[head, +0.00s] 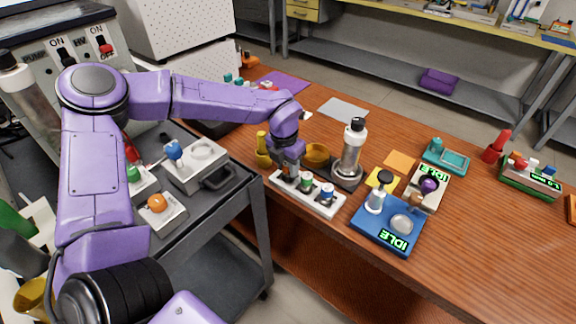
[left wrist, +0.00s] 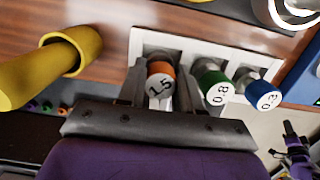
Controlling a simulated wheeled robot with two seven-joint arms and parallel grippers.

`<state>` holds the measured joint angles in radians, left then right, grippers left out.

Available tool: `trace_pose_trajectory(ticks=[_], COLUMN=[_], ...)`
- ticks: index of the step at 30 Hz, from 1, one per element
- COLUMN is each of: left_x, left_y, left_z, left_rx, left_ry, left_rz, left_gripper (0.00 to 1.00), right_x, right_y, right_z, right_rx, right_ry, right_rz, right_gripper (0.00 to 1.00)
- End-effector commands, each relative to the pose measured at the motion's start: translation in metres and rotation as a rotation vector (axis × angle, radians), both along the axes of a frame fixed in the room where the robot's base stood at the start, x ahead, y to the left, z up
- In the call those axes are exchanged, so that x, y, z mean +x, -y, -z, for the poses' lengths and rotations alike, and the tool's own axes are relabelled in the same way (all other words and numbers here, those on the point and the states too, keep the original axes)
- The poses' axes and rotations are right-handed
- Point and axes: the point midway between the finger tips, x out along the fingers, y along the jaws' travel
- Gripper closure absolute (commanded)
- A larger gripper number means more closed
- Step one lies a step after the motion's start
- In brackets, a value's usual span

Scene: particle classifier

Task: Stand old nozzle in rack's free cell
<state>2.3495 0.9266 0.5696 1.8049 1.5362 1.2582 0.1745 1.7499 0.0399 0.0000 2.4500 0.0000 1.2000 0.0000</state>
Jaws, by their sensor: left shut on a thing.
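The white rack (head: 318,207) lies on the wooden bench; it also shows in the left wrist view (left wrist: 148,42). A green nozzle marked 0.8 (left wrist: 214,88) and a blue nozzle marked 0.3 (left wrist: 262,95) stand in its middle and right cells. My left gripper (head: 287,173) is over the rack's left end. In the left wrist view its fingers are shut on an orange-banded nozzle marked 1.5 (left wrist: 160,85), upright at the left cell. The fingers hide its lower part, so I cannot tell whether it is fully seated. My right gripper is not in view.
A yellow tube-like part (left wrist: 72,52) is close left of the gripper. A clear cylinder with a black cap (head: 351,150) stands behind the rack. A blue scale reading IDLE (head: 372,232) is to its right. The bench's front edge runs close before the rack.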

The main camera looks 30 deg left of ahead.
Motion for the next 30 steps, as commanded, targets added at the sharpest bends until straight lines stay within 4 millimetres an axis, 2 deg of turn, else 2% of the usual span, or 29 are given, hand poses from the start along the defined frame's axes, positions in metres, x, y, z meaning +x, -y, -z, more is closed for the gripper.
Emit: trace_pose_trajectory(ticks=[10, 11, 13, 23, 26, 30], left_x=[0.000, 0.000, 0.000, 0.000, -0.001, -0.005], left_y=[0.000, 0.000, 0.000, 0.000, 0.000, 0.000], left_z=[0.006, 0.006, 0.005, 0.000, -0.013, -0.049], left_rx=[0.000, 0.000, 0.000, 0.000, -0.001, -0.001], left_ry=[0.001, 0.001, 0.001, 0.002, 0.006, 0.007], left_rz=[0.000, 0.000, 0.000, 0.000, -0.001, -0.002], left_gripper=[0.99, 0.62, 0.40, 0.40, 0.40, 0.40], right_x=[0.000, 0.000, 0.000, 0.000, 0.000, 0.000], right_y=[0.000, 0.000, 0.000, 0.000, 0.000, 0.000], right_z=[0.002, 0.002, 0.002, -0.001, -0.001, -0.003], right_rx=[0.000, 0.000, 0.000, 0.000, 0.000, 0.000], right_ry=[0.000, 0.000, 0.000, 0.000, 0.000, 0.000], right_rz=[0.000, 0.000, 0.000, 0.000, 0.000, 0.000], right_gripper=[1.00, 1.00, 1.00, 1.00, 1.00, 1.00])
